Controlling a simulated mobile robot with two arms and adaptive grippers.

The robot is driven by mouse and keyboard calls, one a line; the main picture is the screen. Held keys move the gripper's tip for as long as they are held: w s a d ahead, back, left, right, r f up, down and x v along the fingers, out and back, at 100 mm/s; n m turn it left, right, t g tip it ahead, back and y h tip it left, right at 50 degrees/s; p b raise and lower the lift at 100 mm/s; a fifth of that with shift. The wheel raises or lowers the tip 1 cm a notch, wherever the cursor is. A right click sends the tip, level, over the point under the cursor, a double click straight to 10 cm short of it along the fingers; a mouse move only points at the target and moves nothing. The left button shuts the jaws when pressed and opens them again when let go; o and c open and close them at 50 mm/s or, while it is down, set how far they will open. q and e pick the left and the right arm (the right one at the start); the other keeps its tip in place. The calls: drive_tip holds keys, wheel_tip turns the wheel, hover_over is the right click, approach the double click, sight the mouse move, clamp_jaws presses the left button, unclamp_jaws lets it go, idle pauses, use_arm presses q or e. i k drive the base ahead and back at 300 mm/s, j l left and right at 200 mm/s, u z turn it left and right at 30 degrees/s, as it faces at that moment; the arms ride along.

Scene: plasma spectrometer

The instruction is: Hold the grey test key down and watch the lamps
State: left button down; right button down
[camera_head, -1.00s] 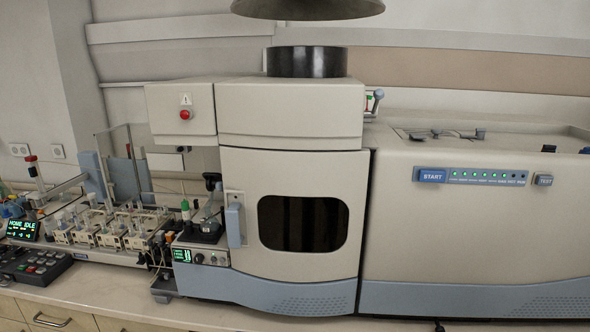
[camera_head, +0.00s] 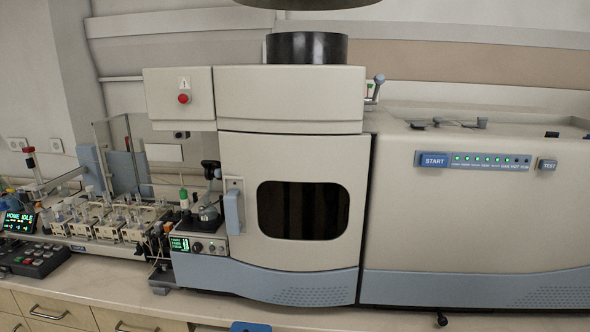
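The grey test key (camera_head: 547,164), marked TEST, sits on the front of the right cabinet at the right of the picture. To its left is a dark strip of lamps (camera_head: 487,161). Several lamps are lit green and the ones at its right end look dark. A blue START key (camera_head: 433,160) is at the left end of the strip. Nothing touches the test key. Neither of my grippers is in view.
The spectrometer (camera_head: 290,100) has a dark window (camera_head: 303,211) and a door handle (camera_head: 232,212). A red button (camera_head: 184,99) is at upper left. An autosampler with vials (camera_head: 110,228) and a keypad (camera_head: 34,258) stand at left. The space before the right cabinet is clear.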

sight(547, 165)
drive_tip(key=z, duration=1.3)
